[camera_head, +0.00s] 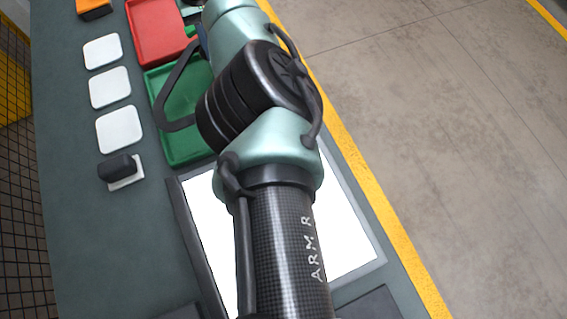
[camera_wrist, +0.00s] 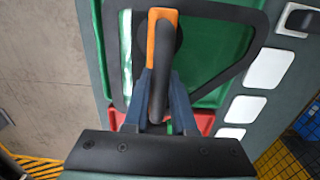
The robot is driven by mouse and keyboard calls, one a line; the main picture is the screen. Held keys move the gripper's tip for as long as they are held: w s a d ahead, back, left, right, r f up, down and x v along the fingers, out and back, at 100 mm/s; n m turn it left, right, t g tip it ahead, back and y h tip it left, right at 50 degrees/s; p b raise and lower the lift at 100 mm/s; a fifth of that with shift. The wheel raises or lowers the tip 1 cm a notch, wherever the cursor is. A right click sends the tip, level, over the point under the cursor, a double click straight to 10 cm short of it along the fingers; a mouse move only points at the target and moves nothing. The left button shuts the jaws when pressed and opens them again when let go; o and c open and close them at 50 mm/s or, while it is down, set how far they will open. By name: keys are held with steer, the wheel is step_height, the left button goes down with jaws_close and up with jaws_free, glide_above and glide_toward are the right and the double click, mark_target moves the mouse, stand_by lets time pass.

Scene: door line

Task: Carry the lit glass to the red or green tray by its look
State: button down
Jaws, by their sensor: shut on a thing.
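My gripper (camera_wrist: 160,88) is shut on a dark handle with an orange strip (camera_wrist: 161,30), fixed to the glass. The glass is a clear pane with a black, rounded, roughly triangular rim (camera_wrist: 237,67). In the head view its rim (camera_head: 159,108) shows left of my arm, over the green tray (camera_head: 164,82). My arm hides the rest of the glass and my gripper there. The red tray (camera_head: 158,30) lies just beyond the green one. Green shows through the pane in the wrist view, and the red tray (camera_wrist: 206,122) shows below it. I cannot tell any mark on the glass.
A bright white light panel (camera_head: 350,235) in a grey frame lies under my arm. Several white square pads (camera_head: 110,87) line the bench's left side, with a dark block (camera_head: 115,168) near the closest. An orange item (camera_head: 92,8) stands far left. Mesh fencing borders the left; open floor lies right.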

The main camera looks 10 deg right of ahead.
steer(key=shift+f+b, duration=2)
steer(key=shift+f, duration=0.95)
steer(key=shift+f+b, duration=0.3)
steer(key=shift+f, duration=0.1)
steer(key=c, duration=0.8)
jaws_free()
steer(key=shift+o, duration=0.7)
step_height(320, 180, up, 13)
